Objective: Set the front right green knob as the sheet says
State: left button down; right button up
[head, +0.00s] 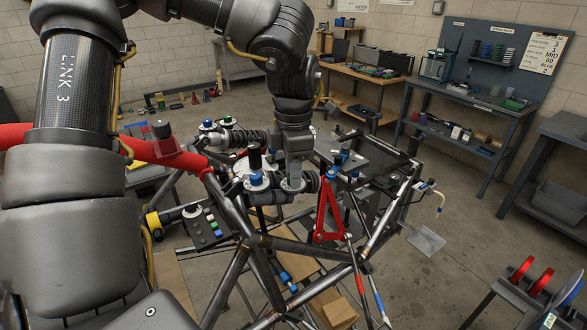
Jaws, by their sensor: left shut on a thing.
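My left gripper (293,182) points down over the near side of the tube chassis (300,243), at the right end of the near damper (262,196). Its jaws are shut on a small part there, which fits the front right green knob, but the jaws hide its colour and setting. A blue-topped part (256,178) stands just left of the jaws. Farther back, a second damper (245,138) has green and blue knobs (207,125) near its end. The sheet (545,52) hangs on the back right board; MID, 60 and BLUE can be made out. My right gripper is not in view.
A red wishbone (330,210) stands close right of the gripper. Workbenches (460,97) line the back. The floor (455,260) right of the chassis is mostly clear.

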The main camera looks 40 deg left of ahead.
pick_arm(q)
jog(key=shift+r+m, duration=0.1)
jog(key=shift+m, duration=1.6)
jog(key=c, duration=1.2)
grip_release()
notch_tip(320, 180, up, 11)
jog(key=shift+p, duration=0.4)
jog(key=shift+f, duration=0.25)
notch_tip(320, 180, down, 11)
jog(key=shift+r, duration=0.15)
